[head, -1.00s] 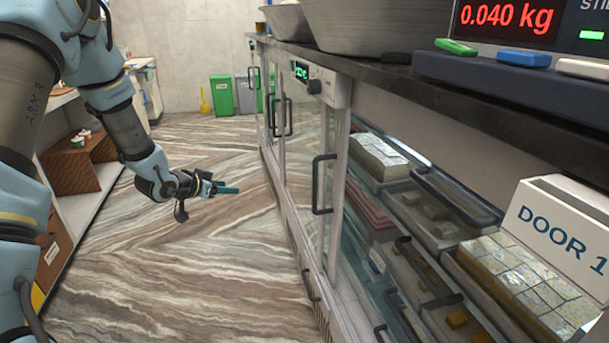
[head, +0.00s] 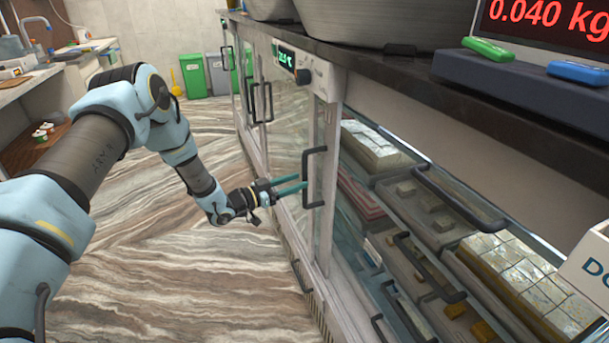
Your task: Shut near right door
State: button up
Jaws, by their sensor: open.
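The counter's glass front runs along the right. A glass door panel (head: 291,150) has a dark upright bar handle (head: 308,178). To its right the front shows trays of sweets inside; I cannot tell which panel there is the near right door or how far it stands open. My gripper (head: 303,184) has teal fingers, is open, and points right at this bar handle. Its fingertips are right at the bar in the picture; whether they touch it I cannot tell.
Trays of sweets (head: 500,262) and more dark handles (head: 455,198) fill the lower right. The scale (head: 520,75) and metal pans (head: 390,25) sit on the counter top. The marble floor (head: 190,280) is clear.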

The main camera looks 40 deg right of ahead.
jog(key=shift+s+d+p, duration=0.15)
jog(key=shift+d+p, duration=0.05)
jog(key=shift+d, duration=0.7)
jog(key=shift+s+d+p, duration=0.15)
jog(key=shift+d, duration=0.75)
grip_shut()
